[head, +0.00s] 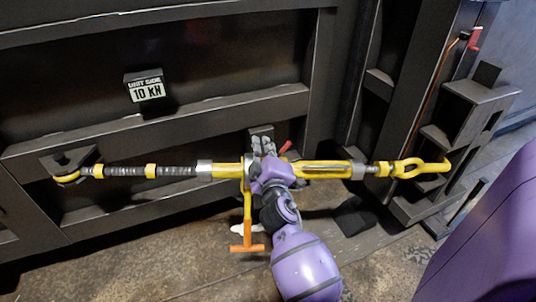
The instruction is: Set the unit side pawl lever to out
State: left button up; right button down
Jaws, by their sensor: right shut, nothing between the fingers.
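A yellow turnbuckle (318,170) with threaded rods runs level across the dark steel frame. A yellow ratchet handle with an orange T-grip (247,248) hangs down from its middle. A small red-tipped lever (286,146) shows just right of my right gripper; it may be the pawl lever, but its setting cannot be told. My right gripper (262,137) is shut and empty at the middle of the turnbuckle. It and my wrist hide the ratchet body, and contact with the lever cannot be told. My left gripper is out of view.
A yellow hook (433,165) joins the right bracket. A red handle (475,38) is at upper right. The floor (150,265) in front is mostly clear.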

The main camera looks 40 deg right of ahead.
aim_at(283, 151)
jog(key=d, duration=0.1)
jog(key=w+d+f, duration=0.1)
jog(key=d, duration=0.1)
jog(key=shift+w+d+f, duration=0.15)
jog(key=shift+w+f, duration=0.1)
jog(key=shift+w, duration=0.1)
jog(key=shift+s+d+f, duration=0.2)
jog(key=shift+s+d, duration=0.1)
jog(key=shift+s, duration=0.15)
